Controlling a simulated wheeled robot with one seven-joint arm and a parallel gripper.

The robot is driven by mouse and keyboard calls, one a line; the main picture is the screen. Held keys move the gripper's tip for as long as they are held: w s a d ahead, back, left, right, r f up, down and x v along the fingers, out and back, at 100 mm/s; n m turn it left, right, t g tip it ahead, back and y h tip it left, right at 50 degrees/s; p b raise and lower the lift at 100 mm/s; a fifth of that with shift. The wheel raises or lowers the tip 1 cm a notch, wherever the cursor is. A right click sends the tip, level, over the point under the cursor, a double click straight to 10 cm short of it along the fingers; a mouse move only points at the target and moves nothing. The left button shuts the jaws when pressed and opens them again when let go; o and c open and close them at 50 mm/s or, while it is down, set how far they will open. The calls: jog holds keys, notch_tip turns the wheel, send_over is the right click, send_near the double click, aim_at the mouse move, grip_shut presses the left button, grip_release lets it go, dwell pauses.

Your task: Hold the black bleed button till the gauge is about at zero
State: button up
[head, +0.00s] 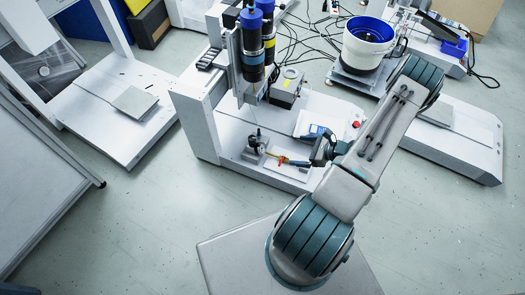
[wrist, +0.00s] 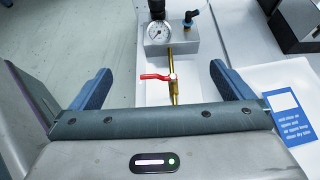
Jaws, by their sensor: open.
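A brass pipe with a red lever (wrist: 154,77) runs from the block towards me. My gripper (wrist: 160,68) is open and empty, its blue fingers either side of the pipe, short of the block. In the head view my gripper (head: 316,154) is right of the gauge block (head: 250,156).
A dark blue fitting (wrist: 192,17) stands on the block beside the gauge. A blue and white printed card (wrist: 284,112) lies to the right.

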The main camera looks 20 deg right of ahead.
jog(key=b+x, duration=0.2)
jog(key=x, duration=0.6)
jog(key=shift+a, duration=0.1)
jog(key=shift+r, duration=0.1)
